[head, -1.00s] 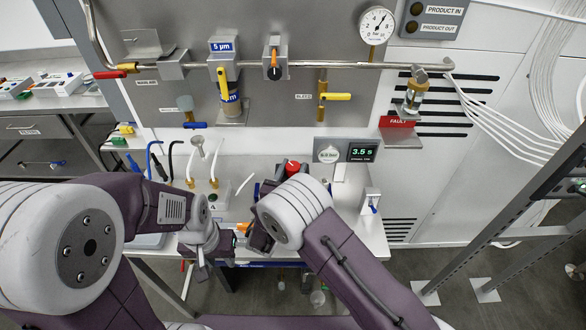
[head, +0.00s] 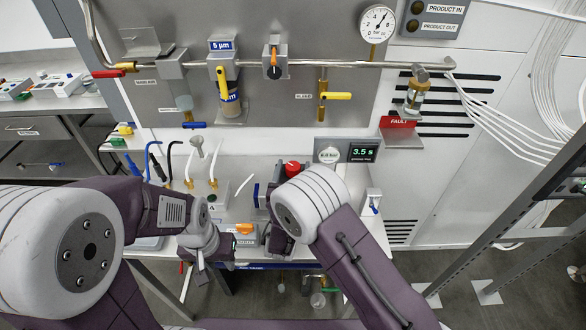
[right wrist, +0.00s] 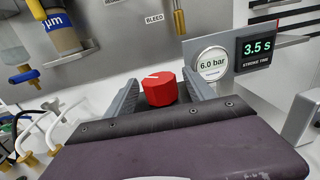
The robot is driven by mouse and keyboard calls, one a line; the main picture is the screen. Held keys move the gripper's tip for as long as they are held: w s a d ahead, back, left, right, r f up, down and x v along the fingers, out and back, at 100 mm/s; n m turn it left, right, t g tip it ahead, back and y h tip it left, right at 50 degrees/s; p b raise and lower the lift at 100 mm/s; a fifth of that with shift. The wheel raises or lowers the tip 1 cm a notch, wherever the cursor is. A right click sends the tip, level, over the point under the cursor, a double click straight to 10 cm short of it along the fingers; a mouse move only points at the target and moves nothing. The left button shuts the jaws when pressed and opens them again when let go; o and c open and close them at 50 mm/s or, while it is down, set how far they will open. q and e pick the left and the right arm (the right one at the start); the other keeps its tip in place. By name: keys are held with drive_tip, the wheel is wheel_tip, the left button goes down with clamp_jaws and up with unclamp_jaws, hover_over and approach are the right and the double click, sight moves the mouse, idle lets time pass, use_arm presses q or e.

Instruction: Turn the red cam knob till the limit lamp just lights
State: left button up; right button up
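The red cam knob (head: 293,168) stands on the bench below the display, partly hidden by my right arm in the head view. In the right wrist view, the red knob (right wrist: 159,90) with a white mark on top sits centrally between the spread fingers of my right gripper (right wrist: 161,88). A gap shows on each side; I cannot tell how deep it lies between them. My left gripper (head: 203,262) is low at the bench's front edge, its fingers too unclear to judge.
The stroke-time display (head: 363,152) reads 3.5 s, beside a round gauge (right wrist: 212,64) reading 6.0 bar. Several hoses (head: 172,160) stand at the left. The pipe panel (head: 300,95) is behind the bench.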

drive_tip(key=s+a+b, duration=0.1)
drive_tip(key=s, duration=0.8)
drive_tip(key=shift+b, duration=0.4)
